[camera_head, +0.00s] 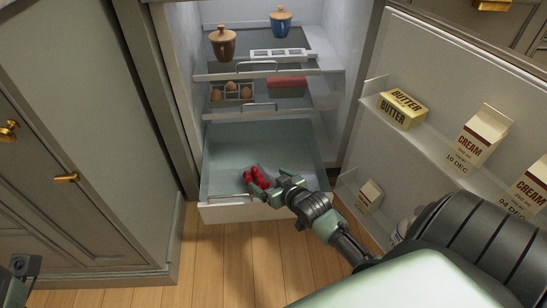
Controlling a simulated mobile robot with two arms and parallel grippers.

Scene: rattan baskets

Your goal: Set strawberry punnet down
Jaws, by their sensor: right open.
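Small red items (258,175), probably the strawberries, lie in the open fridge drawer (225,150) near its front. A punnet around them cannot be made out. My right gripper (262,186) is open, reaching over the drawer's front edge beside the red items, and its fingers partly cover them. Whether it touches them is unclear. Only a small part of my left arm (18,280) shows at the bottom left corner, and its jaw state cannot be seen.
The fridge door (440,60) stands open at right, holding butter (402,108) and cream cartons (478,138). Shelves above the drawer hold lidded jars (222,45), eggs (232,91) and a red block (287,82). The drawer's back is clear. A cabinet (80,130) stands at left.

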